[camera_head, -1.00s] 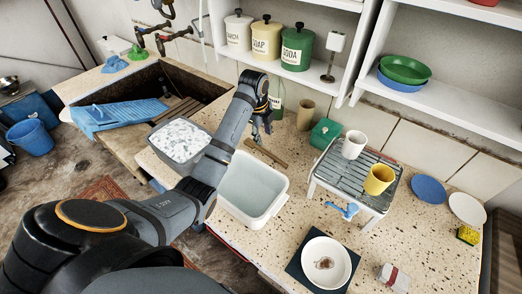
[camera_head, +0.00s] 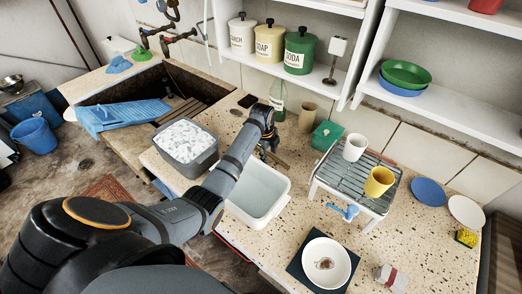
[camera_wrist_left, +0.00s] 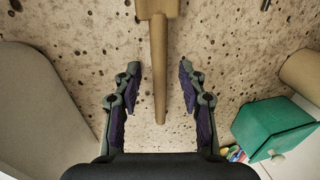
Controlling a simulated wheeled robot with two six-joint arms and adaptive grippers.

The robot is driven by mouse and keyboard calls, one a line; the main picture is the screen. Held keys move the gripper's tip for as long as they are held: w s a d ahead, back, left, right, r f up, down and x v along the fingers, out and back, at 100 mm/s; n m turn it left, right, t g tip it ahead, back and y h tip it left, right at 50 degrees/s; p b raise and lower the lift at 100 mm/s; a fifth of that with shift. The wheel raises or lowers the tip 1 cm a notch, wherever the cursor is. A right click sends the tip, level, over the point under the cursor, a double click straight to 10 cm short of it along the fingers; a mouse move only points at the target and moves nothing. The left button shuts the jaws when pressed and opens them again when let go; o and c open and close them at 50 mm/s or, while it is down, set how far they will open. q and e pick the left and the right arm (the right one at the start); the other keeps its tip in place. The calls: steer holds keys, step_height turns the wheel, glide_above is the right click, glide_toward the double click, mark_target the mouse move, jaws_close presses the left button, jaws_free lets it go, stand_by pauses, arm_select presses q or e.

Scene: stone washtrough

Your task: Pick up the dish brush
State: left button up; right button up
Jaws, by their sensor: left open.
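The dish brush appears to be the wooden long-handled piece (camera_wrist_left: 159,60) lying on the speckled counter in the left wrist view. Its wider block is at the top edge and its thin handle points down toward my wrist; no bristles show. In the head view it is mostly hidden behind my arm. My left gripper (camera_wrist_left: 160,78) is open, with one finger on each side of the handle and gaps to both. In the head view the left gripper (camera_head: 268,150) hangs over the counter behind the white basin (camera_head: 262,218). My right gripper does not show.
A green box (camera_head: 325,135) and a tan cup (camera_head: 307,117) stand right of the gripper. A green glass bottle (camera_head: 278,98) is behind it. The grey tub (camera_head: 205,160) is to the left, and a rack (camera_head: 340,182) with two cups is to the right.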

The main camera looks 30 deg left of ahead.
mark_target(269, 154)
arm_select(q)
jaws_close()
steer(key=shift+r, duration=0.1)
steer(key=shift+r, duration=0.1)
step_height(269, 154, up, 10)
steer(key=shift+b, duration=0.45)
stand_by(0.3)
